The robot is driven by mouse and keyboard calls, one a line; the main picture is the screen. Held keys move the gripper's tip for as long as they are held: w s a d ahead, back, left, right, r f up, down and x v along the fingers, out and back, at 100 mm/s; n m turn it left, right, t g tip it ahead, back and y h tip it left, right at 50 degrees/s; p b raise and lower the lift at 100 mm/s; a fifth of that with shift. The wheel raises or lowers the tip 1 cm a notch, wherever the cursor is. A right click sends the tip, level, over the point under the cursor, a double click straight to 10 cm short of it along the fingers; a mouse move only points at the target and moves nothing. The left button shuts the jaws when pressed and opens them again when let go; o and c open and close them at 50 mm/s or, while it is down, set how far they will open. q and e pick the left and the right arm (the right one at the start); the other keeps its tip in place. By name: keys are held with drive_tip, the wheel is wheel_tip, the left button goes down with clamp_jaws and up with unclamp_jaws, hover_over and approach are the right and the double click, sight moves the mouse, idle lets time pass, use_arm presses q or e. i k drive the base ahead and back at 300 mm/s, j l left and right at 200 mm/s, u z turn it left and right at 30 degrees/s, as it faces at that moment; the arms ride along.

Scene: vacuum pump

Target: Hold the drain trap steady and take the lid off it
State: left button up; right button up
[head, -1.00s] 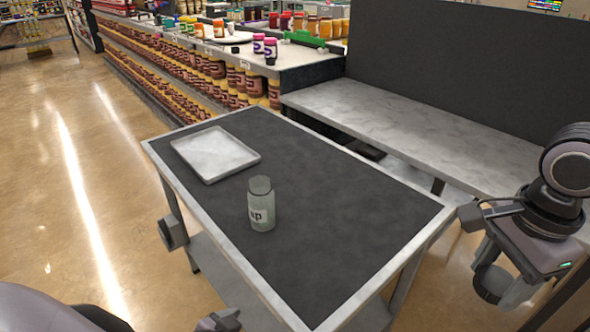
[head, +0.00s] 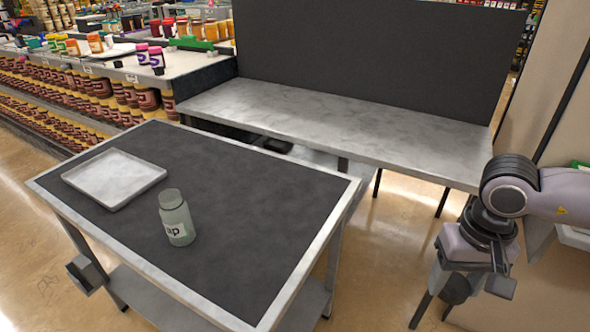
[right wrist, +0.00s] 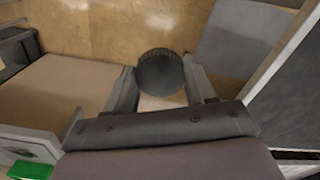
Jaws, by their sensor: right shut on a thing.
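The drain trap (head: 176,222), a translucent grey-green jar with a partly visible label ending in "ap", stands upright on the dark table top. Its neck shows no lid. My right gripper (head: 463,290) is at the right of the head view, beyond the table's right edge and well away from the jar. In the right wrist view it is shut on a dark round lid with a ribbed rim (right wrist: 160,73), held between the two fingers above the floor. My left gripper is not in view.
A shallow light tray (head: 113,180) lies on the table (head: 232,175) left of the jar. The rest of the table top is clear. A grey bench (head: 330,125) with a tall dark panel stands behind. Shelves with several jars (head: 90,85) are at the far left.

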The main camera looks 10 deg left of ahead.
sight(177, 220)
drive_tip(key=k+j, duration=0.35)
drive_tip(key=j, duration=0.15)
drive_tip(key=k+j, duration=0.1)
drive_tip(key=j, duration=0.2)
drive_tip(key=k+j+u, duration=0.15)
drive_tip(key=j, duration=0.15)
drive_tip(key=i+j+u, duration=0.1)
drive_tip(key=j, duration=0.55)
drive_tip(key=i+j+u, duration=0.1)
drive_tip(key=i+j, duration=0.35)
drive_tip(key=j, duration=0.15)
drive_tip(key=i+l+u, duration=0.15)
drive_tip(key=i, duration=0.7)
